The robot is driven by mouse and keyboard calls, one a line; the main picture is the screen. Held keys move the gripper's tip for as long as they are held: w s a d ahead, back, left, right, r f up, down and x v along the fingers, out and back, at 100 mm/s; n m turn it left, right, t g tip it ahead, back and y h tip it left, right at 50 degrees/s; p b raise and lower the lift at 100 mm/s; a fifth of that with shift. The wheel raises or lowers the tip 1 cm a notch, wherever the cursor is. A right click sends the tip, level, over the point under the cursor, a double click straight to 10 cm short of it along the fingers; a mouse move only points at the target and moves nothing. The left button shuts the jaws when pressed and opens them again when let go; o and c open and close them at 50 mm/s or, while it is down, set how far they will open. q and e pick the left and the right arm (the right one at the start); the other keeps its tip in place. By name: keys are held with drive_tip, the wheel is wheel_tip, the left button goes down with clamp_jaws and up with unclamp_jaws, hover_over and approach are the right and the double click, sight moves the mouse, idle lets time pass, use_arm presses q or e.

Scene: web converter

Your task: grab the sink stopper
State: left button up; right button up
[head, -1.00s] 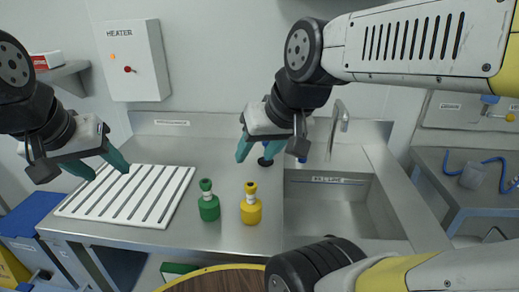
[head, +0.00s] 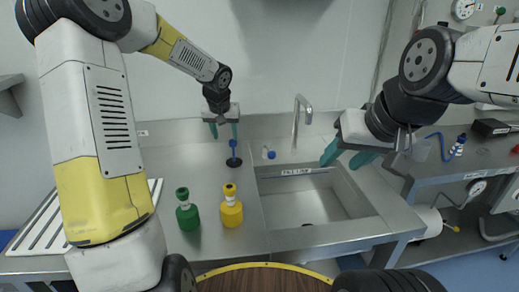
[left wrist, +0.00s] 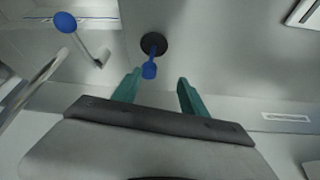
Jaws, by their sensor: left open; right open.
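The sink stopper (head: 233,161) is a black disc with an upright blue handle. It stands on the steel counter left of the sink basin (head: 315,205). My left gripper (head: 224,132) is open and empty, close above and behind the stopper. In the left wrist view, the stopper's black disc (left wrist: 154,42) and blue handle lie just beyond the fingertips (left wrist: 158,80), with the handle near the gap between them. I cannot tell if the handle is between the fingers. My right gripper (head: 346,158) is open and empty over the right back of the sink.
A green bottle (head: 188,215) and a yellow bottle (head: 232,212) stand in front of the stopper. A faucet (head: 297,120) rises behind the sink. A slatted white rack (head: 35,225) lies at left.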

sight(234, 146)
use_arm(q)
drive_tip(key=shift+w+d+f, duration=0.65)
drive_tip(key=x, duration=0.7)
drive_tip(key=shift+w+d, duration=0.2)
drive_tip(key=shift+d, duration=0.15)
clamp_jaws()
